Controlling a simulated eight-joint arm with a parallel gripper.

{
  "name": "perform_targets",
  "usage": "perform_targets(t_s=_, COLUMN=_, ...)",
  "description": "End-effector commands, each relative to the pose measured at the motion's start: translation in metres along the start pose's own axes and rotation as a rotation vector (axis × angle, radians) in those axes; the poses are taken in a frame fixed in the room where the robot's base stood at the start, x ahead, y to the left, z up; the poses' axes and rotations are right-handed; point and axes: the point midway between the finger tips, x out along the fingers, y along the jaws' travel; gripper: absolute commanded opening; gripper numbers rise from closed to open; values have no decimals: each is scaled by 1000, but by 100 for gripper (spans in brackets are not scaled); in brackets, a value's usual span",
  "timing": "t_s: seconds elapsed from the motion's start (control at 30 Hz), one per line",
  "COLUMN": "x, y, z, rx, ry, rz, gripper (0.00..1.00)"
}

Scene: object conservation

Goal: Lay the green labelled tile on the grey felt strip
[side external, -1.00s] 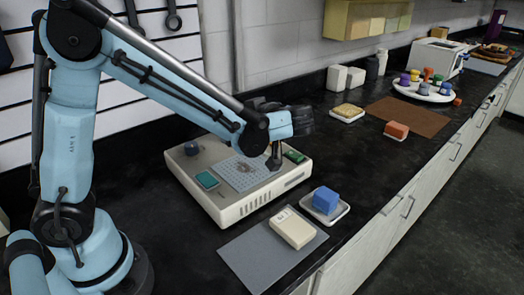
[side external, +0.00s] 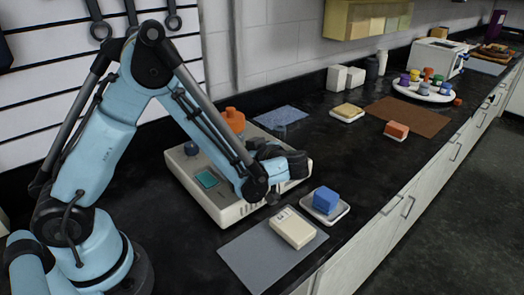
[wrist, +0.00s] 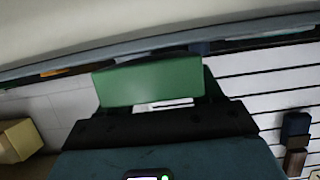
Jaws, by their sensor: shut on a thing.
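My gripper (side external: 273,197) is low at the front right edge of the beige device, just behind the grey felt strip. The wrist view shows the green tile (wrist: 152,82) held at the dark fingers, its plain green side facing the camera; I cannot read a label. In the side view the tile is hidden or too small to tell from the gripper. The grey felt strip (side external: 250,262) lies flat at the front of the bench. A cream box (side external: 292,228) rests on its right part; its left part is bare.
The beige device (side external: 228,213) with a teal screen (side external: 207,180) stands directly behind the strip. A blue block (side external: 325,198) sits on a white dish (side external: 338,214) to the right. An orange object (side external: 233,118) and a blue-grey cloth (side external: 283,115) are behind the device.

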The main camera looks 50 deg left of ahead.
Motion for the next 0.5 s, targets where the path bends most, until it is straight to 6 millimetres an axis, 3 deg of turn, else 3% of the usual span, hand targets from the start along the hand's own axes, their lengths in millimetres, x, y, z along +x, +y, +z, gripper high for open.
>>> perform_targets(t_s=0.4, x=2, y=0, z=4, rx=0, ry=1, rz=0, gripper=21)
perform_targets(t_s=0.43, x=2, y=0, z=4, rx=0, ry=0, rz=0, gripper=70)
perform_targets(t_s=0.5, x=2, y=0, z=4, rx=0, ry=0, rz=0, gripper=81)
